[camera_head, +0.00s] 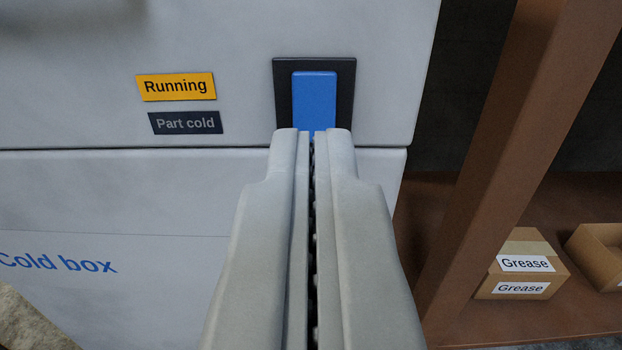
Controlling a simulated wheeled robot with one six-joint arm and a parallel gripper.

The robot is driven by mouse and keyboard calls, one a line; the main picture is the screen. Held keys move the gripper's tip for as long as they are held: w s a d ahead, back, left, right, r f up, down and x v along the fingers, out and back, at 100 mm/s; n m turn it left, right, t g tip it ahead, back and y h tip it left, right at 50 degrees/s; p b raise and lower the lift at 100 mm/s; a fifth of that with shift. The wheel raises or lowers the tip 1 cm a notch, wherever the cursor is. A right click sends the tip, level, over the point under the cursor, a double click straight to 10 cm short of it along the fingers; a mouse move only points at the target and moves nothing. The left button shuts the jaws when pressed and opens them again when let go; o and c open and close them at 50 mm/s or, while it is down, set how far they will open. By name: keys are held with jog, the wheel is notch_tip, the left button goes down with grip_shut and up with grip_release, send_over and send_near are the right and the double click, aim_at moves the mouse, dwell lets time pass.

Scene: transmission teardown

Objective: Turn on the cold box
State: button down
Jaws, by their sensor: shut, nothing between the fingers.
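The cold box (130,190) is a light grey cabinet with "Cold box" in blue letters on its lower front. A blue rectangular switch (314,95) sits in a dark frame on its upper front. To the left of it, a "Running" sign (176,87) is lit orange, and a "Part cold" sign (185,123) below it is dark. My gripper (312,133) is shut and empty. Its fingertips are at the lower end of the blue switch and hide that end. I cannot tell whether they touch it.
To the right stands a brown shelf unit with an upright post (515,150). A cardboard box labelled "Grease" (522,267) and an open cardboard box (600,250) rest on its shelf. A beige object (25,325) shows at the lower left corner.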

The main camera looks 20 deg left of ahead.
jog(key=shift+r+v, duration=0.15)
jog(key=shift+v, duration=0.5)
jog(key=shift+r+v, duration=0.15)
jog(key=shift+v, duration=0.5)
jog(key=s+r+m+h, duration=0.1)
jog(key=s+r+h, duration=0.1)
jog(key=s+r, duration=1.2)
jog(key=s+r+m+h, duration=0.1)
jog(key=s+r+h, duration=0.2)
jog(key=s+r, duration=1.35)
jog(key=s, duration=0.8)
jog(key=s+a+r+m, duration=0.1)
jog(key=s+r, duration=0.2)
jog(key=s, duration=0.8)
jog(key=s+a+r, duration=0.1)
jog(key=s+r, duration=0.2)
jog(key=s, duration=0.8)
jog(key=shift+r+m+h, duration=0.3)
jog(key=shift+r+h, duration=0.1)
